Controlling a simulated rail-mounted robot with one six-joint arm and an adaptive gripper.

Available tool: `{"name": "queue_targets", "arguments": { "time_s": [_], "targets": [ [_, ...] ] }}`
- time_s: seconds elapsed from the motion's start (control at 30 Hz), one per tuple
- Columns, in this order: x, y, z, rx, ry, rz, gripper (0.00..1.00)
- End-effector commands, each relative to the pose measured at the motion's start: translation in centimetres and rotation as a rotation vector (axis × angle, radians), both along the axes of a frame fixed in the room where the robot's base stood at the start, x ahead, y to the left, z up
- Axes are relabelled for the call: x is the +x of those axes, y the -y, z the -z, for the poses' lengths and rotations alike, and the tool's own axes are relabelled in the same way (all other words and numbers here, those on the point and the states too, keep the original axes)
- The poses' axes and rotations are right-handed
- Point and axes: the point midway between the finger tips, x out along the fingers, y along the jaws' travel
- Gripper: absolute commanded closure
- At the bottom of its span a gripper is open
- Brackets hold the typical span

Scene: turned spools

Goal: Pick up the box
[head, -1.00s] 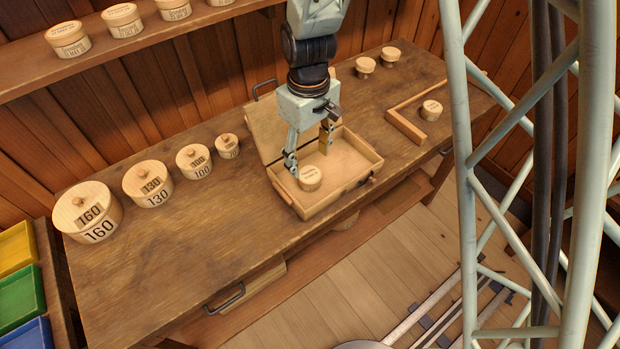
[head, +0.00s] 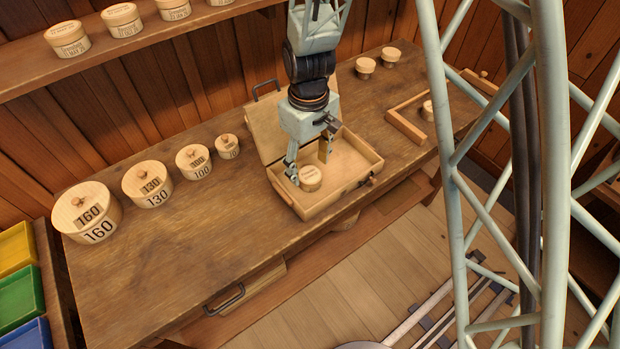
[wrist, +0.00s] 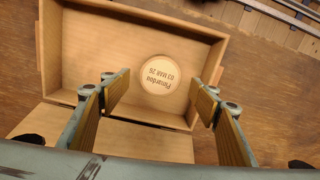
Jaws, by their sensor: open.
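A small round pale wooden box (head: 310,178) with writing on its lid sits inside an open wooden case (head: 340,199) on the workbench. In the wrist view the round box (wrist: 158,74) lies on the case floor, beyond and between my fingertips, with its lid facing the camera. My gripper (head: 308,161) is open and empty above the case. In the wrist view the two fingers of my gripper (wrist: 163,92) are spread wide, with clear space on both sides of the round box. No contact shows.
The case's raised lid (head: 278,128) stands behind my gripper, and its walls surround the round box. Several numbered round boxes (head: 148,184) stand left on the workbench (head: 170,265). An L-shaped wooden guide (head: 405,124) lies right, with a spool partly hidden by pale lattice.

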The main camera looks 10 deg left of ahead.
Motion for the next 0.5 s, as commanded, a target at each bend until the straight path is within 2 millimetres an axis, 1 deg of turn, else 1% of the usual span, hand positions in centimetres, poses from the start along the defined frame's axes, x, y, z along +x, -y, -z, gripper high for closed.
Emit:
{"name": "queue_targets", "arguments": {
  "time_s": [0.3, 0.5],
  "targets": [
    [-0.1, 0.1, 3.0, -0.001, -0.002, 0.000, 0.44],
    [-0.1, 0.1, 4.1, -0.001, -0.001, 0.000, 0.44]
  ]
}}
